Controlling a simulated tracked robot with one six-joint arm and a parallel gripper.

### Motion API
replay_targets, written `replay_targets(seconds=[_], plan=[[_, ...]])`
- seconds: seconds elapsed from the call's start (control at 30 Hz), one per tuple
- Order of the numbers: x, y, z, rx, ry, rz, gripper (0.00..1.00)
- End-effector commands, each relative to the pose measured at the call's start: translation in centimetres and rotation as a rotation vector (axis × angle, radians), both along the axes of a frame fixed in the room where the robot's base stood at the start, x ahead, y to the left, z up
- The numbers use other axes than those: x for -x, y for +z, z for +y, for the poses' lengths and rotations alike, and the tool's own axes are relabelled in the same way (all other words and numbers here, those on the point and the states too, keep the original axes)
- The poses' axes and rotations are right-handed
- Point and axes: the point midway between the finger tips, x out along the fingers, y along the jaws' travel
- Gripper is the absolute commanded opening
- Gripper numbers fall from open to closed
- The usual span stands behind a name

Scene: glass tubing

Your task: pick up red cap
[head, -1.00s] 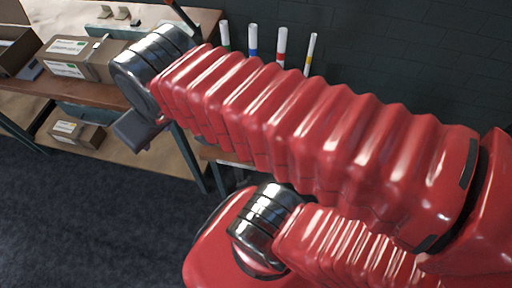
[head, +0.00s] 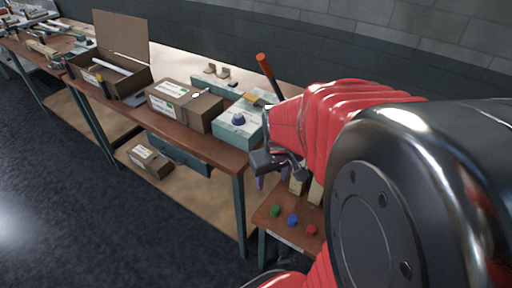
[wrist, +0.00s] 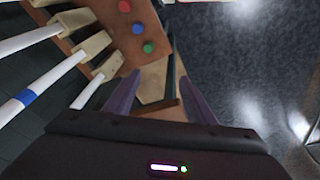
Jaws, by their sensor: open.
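The red cap (head: 311,230) stands on the small brown table at the lower right of the head view, to the right of the blue cap (head: 292,220) and the green cap (head: 275,211). In the wrist view the red cap (wrist: 125,6) is at the top edge, with the blue cap (wrist: 138,29) and green cap (wrist: 148,48) in a line below it. My gripper (head: 271,179) is above and behind the caps in the head view. Its purple fingers (wrist: 160,90) are apart with nothing between them, and the caps lie beyond their tips.
White tubes (wrist: 45,85) in tan holders stand beside the caps in the wrist view. A long workbench (head: 217,138) holds a closed carton (head: 186,101), an open carton (head: 108,80) and a teal box (head: 236,127). Dark floor (head: 120,230) lies clear in front.

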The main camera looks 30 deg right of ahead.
Motion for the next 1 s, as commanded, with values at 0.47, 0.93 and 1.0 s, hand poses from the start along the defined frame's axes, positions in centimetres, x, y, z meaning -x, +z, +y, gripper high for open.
replay_targets(seconds=[0.47,0.93,1.0], plan=[[4.1,-11.0,-9.8,-0.066,-0.121,0.142,0.50],[8.6,-17.8,-13.9,-0.125,-0.182,0.203,0.50],[8.6,-17.9,-13.9,-0.125,-0.182,0.203,0.50]])
